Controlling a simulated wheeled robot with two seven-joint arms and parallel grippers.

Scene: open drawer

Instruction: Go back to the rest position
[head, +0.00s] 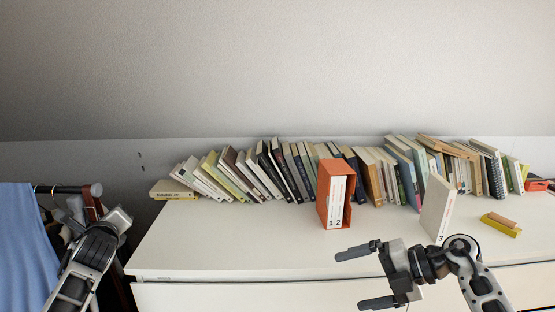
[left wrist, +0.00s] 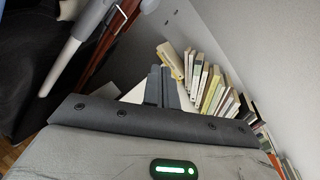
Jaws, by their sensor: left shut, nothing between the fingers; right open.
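My right gripper (head: 356,278) is open and empty, its two fingers pointing left in front of the white dresser's (head: 240,245) front edge. My left gripper is at the left of the head view, beside the dresser's left end, where its fingers are hard to make out. In the left wrist view my left gripper (left wrist: 160,86) shows its fingers shut together with nothing between them.
A leaning row of books (head: 290,175) lines the dresser's back. A blue cloth (head: 25,245) hangs at left.

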